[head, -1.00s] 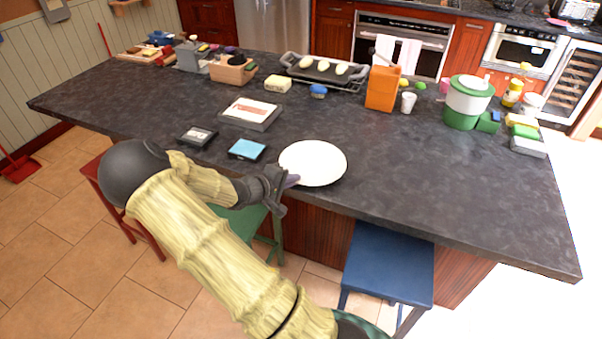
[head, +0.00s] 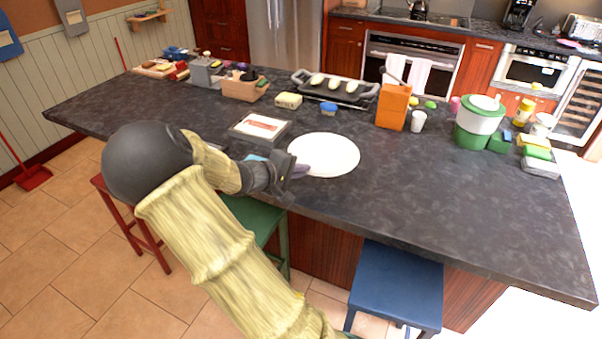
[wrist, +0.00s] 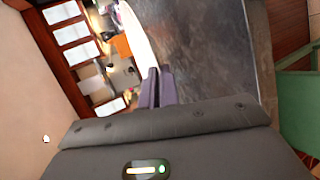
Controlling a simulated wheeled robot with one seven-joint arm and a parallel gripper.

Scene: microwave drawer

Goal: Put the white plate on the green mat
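The white plate (head: 326,154) appears raised above the near edge of the dark island counter. My gripper (head: 296,171) has its purple fingers shut on the plate's left near rim. In the wrist view the fingers (wrist: 158,88) are close together, and the plate (wrist: 133,30) shows as a white curved strip beyond their tips. The plate is roughly level in the head view. I cannot make out a green mat in either view.
The dark counter (head: 440,200) has free room at its right front. A framed tray (head: 262,128), orange box (head: 393,106), white cup (head: 418,121) and green-white canister (head: 479,122) stand further back. Green (head: 262,217) and blue (head: 396,283) stools stand by the near side.

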